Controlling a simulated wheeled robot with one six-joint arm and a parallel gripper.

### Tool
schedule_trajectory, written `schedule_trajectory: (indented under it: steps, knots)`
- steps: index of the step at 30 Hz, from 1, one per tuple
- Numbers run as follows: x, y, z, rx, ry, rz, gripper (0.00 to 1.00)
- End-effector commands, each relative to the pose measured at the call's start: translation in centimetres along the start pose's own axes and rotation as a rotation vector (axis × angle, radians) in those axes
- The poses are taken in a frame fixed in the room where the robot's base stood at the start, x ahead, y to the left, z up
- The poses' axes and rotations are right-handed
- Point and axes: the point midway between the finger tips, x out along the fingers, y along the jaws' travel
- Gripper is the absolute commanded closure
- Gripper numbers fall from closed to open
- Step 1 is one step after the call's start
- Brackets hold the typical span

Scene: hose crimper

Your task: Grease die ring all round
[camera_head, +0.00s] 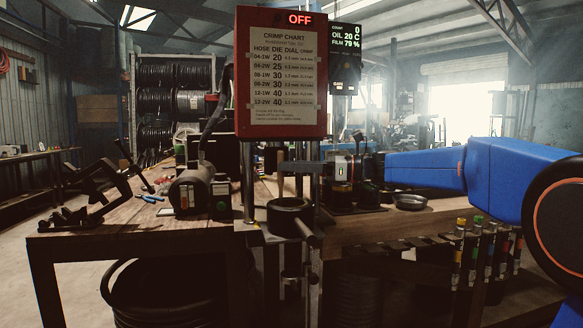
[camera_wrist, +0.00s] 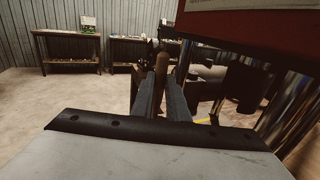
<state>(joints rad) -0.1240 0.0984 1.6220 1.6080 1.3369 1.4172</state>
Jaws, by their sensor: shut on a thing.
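The die ring (camera_head: 289,214) shows in the head view as a dark, open-topped round part between the upright posts of the crimper, below the red panel. My gripper (camera_wrist: 163,78) is shut on a brown wooden handle (camera_wrist: 162,68), which I take to be the grease brush. The handle stands roughly upright between the two grey fingers. In the head view my blue arm reaches in from the right, and my gripper is near the posts, above the die ring. The brush's bristles are hidden, and I cannot tell whether they touch the ring.
The red panel (camera_head: 282,120) with the crimp chart hangs above; its sign reads OFF. A display (camera_head: 345,50) reads film 79 %. A shallow dish (camera_head: 410,202) sits on the wooden bench (camera_head: 150,217). A black clamp-like tool (camera_head: 95,190) stands at left. Steel posts flank the ring closely.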

Motion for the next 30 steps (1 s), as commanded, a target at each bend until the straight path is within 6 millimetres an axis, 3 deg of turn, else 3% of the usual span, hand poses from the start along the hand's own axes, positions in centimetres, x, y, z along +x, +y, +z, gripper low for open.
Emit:
schedule_trajectory:
  steps: [30]
  knots:
    - [-0.7, 1.5, 0.0, -0.001, 0.000, 0.000, 1.00]
